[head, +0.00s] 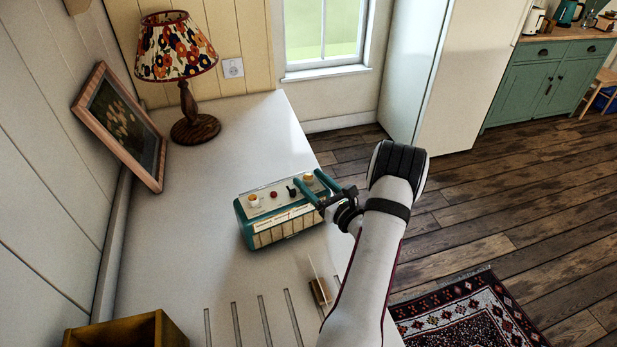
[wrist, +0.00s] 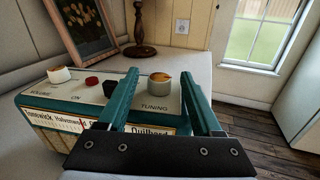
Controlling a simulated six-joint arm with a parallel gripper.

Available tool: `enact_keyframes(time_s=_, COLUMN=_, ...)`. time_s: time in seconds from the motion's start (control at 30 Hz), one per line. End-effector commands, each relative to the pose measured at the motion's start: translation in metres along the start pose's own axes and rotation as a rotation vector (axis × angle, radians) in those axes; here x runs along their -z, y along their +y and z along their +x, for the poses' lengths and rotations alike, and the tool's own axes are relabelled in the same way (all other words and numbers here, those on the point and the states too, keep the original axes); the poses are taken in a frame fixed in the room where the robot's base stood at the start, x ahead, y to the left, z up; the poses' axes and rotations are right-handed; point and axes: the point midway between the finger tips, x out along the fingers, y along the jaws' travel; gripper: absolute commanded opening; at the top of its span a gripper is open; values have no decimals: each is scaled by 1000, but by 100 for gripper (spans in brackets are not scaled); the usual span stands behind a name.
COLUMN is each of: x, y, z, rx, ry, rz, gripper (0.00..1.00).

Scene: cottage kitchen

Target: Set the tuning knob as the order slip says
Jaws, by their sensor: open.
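A teal and cream radio (head: 279,226) stands on the white counter. Its tuning knob (wrist: 160,90), grey-sided with a tan top, is at the right end of its top face, above the word TUNING. In the head view the knob (head: 308,178) shows between the fingertips. My gripper (wrist: 160,74) is open, with one teal finger on each side of the knob; I cannot tell whether either touches it. A small wooden holder with a thin upright card (head: 319,290), possibly the order slip, stands nearer on the counter. No writing on it is legible.
The radio also carries a cream volume knob (wrist: 59,74), a red button (wrist: 92,81) and a black control (wrist: 110,88). A flowered lamp (head: 177,50) and a leaning picture frame (head: 122,125) stand behind. A wooden box (head: 150,330) is at the near left. Slots cut the near counter.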

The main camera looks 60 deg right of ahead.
Motion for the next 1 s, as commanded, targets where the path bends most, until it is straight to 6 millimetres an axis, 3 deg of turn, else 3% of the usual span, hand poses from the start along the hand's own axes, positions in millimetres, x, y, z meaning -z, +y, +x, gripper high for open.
enact_keyframes(time_s=0.17, x=0, y=0, z=14, rx=0, ry=-1, rz=0, gripper=66)
enact_keyframes(time_s=0.43, x=0, y=0, z=15, rx=0, ry=-1, rz=0, gripper=66)
enact_keyframes(time_s=0.8, x=0, y=0, z=15, rx=-1, ry=-1, rz=0, gripper=0)
enact_keyframes(time_s=1.0, x=0, y=1, z=16, rx=14, ry=-2, rz=1, gripper=0)
